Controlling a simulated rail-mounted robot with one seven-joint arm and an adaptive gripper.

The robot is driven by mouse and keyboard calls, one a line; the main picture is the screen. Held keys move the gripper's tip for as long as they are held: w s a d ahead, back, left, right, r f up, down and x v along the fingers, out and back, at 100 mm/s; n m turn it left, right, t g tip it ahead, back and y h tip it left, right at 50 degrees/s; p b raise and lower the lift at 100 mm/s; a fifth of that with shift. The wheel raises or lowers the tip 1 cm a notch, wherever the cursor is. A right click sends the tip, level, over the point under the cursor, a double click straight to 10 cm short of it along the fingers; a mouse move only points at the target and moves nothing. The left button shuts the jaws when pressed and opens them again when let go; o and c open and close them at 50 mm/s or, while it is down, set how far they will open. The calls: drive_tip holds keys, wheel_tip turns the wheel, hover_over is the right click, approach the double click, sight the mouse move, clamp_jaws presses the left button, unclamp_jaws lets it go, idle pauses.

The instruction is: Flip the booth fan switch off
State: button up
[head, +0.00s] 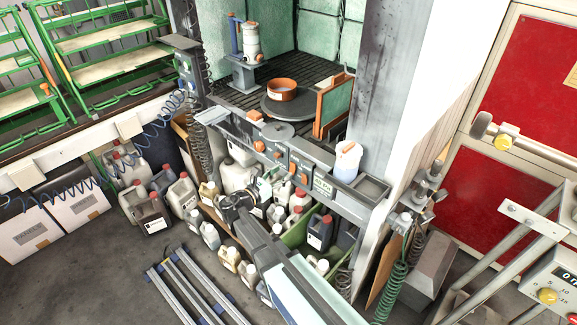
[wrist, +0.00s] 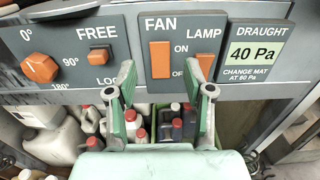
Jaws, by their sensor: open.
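The fan switch (wrist: 160,60) is an orange rocker on a dark plate under the word FAN, with ON and OFF printed to its right. I cannot tell which way it is tipped. The orange lamp switch (wrist: 205,66) is beside it, partly covered by my right finger. My gripper (wrist: 163,82) is open and empty, with one finger on each side, just below the fan switch; contact is not visible. In the head view my gripper (head: 232,203) is in front of the grey control panel (head: 284,160), above the containers.
An orange dial (wrist: 40,67) and a FREE/LOCK lever (wrist: 98,57) are left of the switches. A draught display (wrist: 254,53) reading 40 Pa is to the right. Several bottles and canisters (head: 181,196) crowd below the panel. A turntable (head: 300,106) stands behind it in the booth.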

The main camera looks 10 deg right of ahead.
sight(292, 166)
drive_tip(key=shift+p+x, duration=0.4)
drive_tip(key=shift+x, duration=1.75)
clamp_jaws()
